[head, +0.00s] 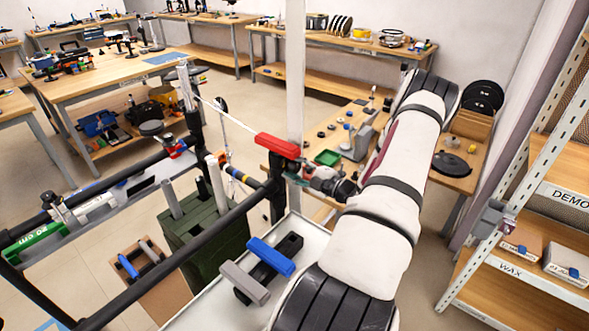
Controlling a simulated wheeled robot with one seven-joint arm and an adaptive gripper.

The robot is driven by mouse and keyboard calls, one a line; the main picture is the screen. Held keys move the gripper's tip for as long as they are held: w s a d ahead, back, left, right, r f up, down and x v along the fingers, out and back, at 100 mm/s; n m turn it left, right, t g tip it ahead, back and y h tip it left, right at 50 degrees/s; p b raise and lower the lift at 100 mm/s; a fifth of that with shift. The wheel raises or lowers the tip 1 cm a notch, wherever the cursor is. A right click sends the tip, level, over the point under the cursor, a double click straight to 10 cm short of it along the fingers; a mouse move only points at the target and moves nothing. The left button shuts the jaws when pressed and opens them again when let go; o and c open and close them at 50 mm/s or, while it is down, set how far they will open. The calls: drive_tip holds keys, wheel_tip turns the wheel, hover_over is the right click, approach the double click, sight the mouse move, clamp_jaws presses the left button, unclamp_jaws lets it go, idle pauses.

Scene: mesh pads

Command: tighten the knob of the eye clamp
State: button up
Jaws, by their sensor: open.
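A black frame of round rails stands in front of me in the head view. A red bar-shaped part (278,146) sits at the top of its near right corner post, where a thin pale line ends. I take this corner fitting to be the eye clamp, but its eye and knob are too small and covered to make out surely. My gripper (301,177) is just right of and below the red bar, pointing left at the post. It is open, with nothing seen between its fingers. I cannot tell whether it touches the fitting.
A pale tray (203,306) below holds a blue-topped block (270,256) and a grey bar (245,282). A white upright post (295,75) rises behind my gripper. A shelf rack (537,170) stands right; open floor (250,105) lies beyond.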

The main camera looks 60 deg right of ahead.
sight(292, 169)
drive_tip(key=s, duration=0.8)
drive_tip(key=shift+a, duration=0.45)
drive_tip(key=w+a+r+n+g+y, duration=0.45)
drive_tip(key=w+a+r+n, duration=0.2)
drive_tip(key=a+n, duration=0.35)
drive_tip(key=w+a+r+n+g+y, duration=0.3)
drive_tip(key=w+a+r+n+y, duration=0.3)
drive_tip(key=a+n, duration=0.4)
drive_tip(key=s+a+r+n+g, duration=0.2)
drive_tip(key=a+r+n+g, duration=0.15)
drive_tip(key=a+n, duration=0.4)
drive_tip(key=s+a+r+n+g, duration=0.2)
drive_tip(key=a+r+n+g, duration=0.15)
drive_tip(key=a+n, duration=0.4)
drive_tip(key=s+a+r+n+t+h, duration=0.1)
drive_tip(key=s+a+r+n+h, duration=0.3)
drive_tip(key=n, duration=0.8)
drive_tip(key=s+a+r+n+t+h, duration=0.1)
drive_tip(key=s+a+r+n+h, duration=0.3)
drive_tip(key=n, duration=0.8)
drive_tip(key=s+a+r, duration=0.2)
drive_tip(key=s, duration=0.2)
drive_tip(key=shift+r+n+h, duration=0.35)
drive_tip(key=shift+r+n, duration=0.05)
